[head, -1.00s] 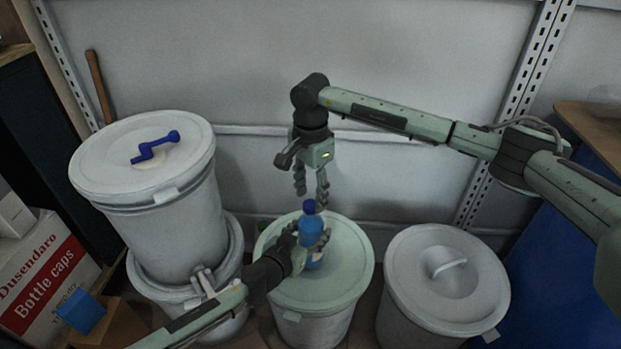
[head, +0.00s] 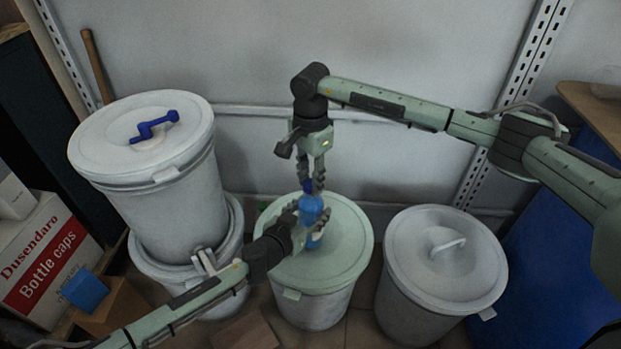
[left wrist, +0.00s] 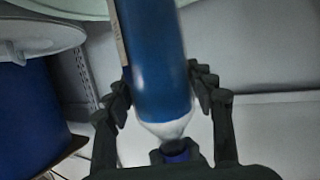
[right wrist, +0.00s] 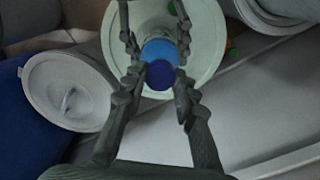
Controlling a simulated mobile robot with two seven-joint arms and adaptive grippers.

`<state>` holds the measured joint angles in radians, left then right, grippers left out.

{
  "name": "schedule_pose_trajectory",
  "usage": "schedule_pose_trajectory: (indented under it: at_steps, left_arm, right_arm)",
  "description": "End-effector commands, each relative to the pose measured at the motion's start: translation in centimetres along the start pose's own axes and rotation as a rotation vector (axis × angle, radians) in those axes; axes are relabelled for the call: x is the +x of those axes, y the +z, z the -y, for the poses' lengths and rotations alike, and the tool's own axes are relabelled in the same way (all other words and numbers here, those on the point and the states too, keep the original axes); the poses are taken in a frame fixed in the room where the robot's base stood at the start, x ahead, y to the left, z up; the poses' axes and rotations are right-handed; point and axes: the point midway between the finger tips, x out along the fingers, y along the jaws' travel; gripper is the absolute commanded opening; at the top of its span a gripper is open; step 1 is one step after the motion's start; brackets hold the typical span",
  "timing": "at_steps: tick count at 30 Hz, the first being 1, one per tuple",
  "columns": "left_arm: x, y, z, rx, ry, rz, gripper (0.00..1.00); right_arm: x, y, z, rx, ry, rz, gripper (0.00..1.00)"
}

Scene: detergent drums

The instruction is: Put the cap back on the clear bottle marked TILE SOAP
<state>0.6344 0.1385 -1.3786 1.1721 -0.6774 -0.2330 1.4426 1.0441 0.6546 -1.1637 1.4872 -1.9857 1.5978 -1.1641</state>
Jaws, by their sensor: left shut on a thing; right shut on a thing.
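The bottle (head: 312,212) holds blue liquid and stands upright above the pale green drum lid (head: 345,262). Its marking cannot be read. My left gripper (head: 305,222) is shut on its body; the left wrist view shows the bottle (left wrist: 155,70) between the fingers, with its clear shoulder towards the camera. The dark blue cap (right wrist: 160,75) is at the bottle's mouth, and my right gripper (right wrist: 160,88) is shut on it from above. In the head view the right fingers mostly hide the cap (head: 308,185). Whether the cap is screwed tight cannot be told.
A lidded grey drum (head: 445,290) stands right. A "Bottle caps" carton (head: 45,260) and a blue block (head: 85,290) are at far left. The wall is close behind.

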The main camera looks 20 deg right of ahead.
Motion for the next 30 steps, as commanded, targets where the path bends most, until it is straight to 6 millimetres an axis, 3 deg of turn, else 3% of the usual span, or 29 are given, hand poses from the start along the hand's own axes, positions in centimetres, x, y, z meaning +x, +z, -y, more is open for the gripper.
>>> schedule_pose_trajectory:
  at_steps: [5,19,25,26,30]
  left_arm:
    - [-0.01,0.09,0.02,-0.001,0.0,0.001,0.0]
    - [-0.01,0.09,0.03,-0.001,-0.001,0.001,0.0]
    - [-0.01,0.09,0.04,-0.001,-0.001,0.001,0.0]
    - [-0.01,0.09,0.04,-0.001,-0.001,0.001,0.0]
    - [-0.01,0.09,0.03,-0.001,-0.001,0.001,0.0]
  right_arm:
    - [0.04,0.03,-0.05,0.132,0.002,0.0,0.0]
    - [0.16,0.07,-0.09,1.238,0.003,-0.001,0.0]
    - [0.13,0.06,-0.07,1.294,0.003,-0.001,0.0]
    - [0.13,0.06,-0.07,1.293,0.003,-0.001,0.31]
    - [0.12,0.05,-0.06,1.293,0.002,0.0,0.48]
